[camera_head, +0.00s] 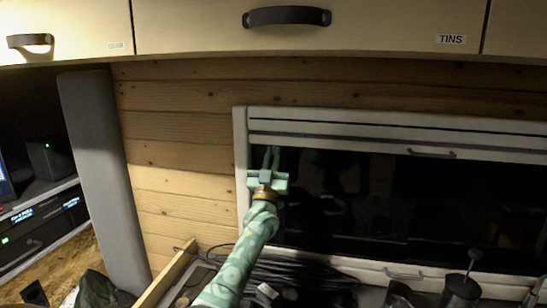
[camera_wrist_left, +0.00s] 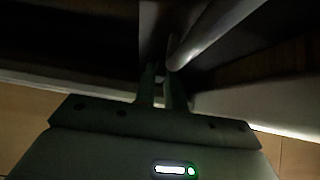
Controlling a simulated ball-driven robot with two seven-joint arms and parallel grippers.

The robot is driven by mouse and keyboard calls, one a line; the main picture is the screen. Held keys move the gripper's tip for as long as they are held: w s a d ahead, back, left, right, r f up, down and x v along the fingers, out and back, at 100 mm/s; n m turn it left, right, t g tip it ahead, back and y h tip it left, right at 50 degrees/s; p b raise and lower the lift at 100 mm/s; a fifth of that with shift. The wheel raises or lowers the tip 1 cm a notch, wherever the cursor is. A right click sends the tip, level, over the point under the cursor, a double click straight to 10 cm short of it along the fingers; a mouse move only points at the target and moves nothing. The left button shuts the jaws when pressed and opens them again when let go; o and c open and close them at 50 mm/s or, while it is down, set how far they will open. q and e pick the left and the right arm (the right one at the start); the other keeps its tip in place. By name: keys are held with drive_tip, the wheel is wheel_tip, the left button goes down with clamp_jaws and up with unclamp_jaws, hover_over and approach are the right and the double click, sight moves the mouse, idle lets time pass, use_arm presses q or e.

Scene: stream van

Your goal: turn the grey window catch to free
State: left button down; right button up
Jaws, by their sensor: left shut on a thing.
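My left gripper (camera_head: 271,152) is at the upper left of the dark window, by the inner edge of its pale frame. Its two pale green fingers are close together, and they also show in the left wrist view (camera_wrist_left: 160,82). They are shut on the grey window catch (camera_wrist_left: 160,50), a small piece in the dark at the fingertips. The fingers hide most of the catch, and I cannot tell its angle. In the head view the catch is not clear behind the fingers. My right gripper is not in view.
The window frame (camera_head: 241,165) borders wood-plank wall (camera_head: 180,150). A rolled blind (camera_head: 390,135) crosses the window's top, close above the fingers. Overhead lockers (camera_head: 380,30) hang above. Black cables (camera_head: 300,270) and dark cups (camera_head: 461,290) lie below. A grey padded post (camera_head: 105,180) stands left.

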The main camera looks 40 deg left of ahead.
use_arm(q)
drive_tip(key=shift+m+h, duration=0.4)
drive_tip(key=c, duration=1.7)
unclamp_jaws()
drive_tip(key=shift+c, duration=0.2)
drive_tip(key=shift+s+d+f, duration=0.1)
drive_tip(key=shift+s+f, duration=0.1)
drive_tip(key=shift+f, duration=0.05)
drive_tip(key=v, duration=1.5)
drive_tip(key=shift+f+p, duration=0.4)
drive_tip(key=shift+p, duration=0.05)
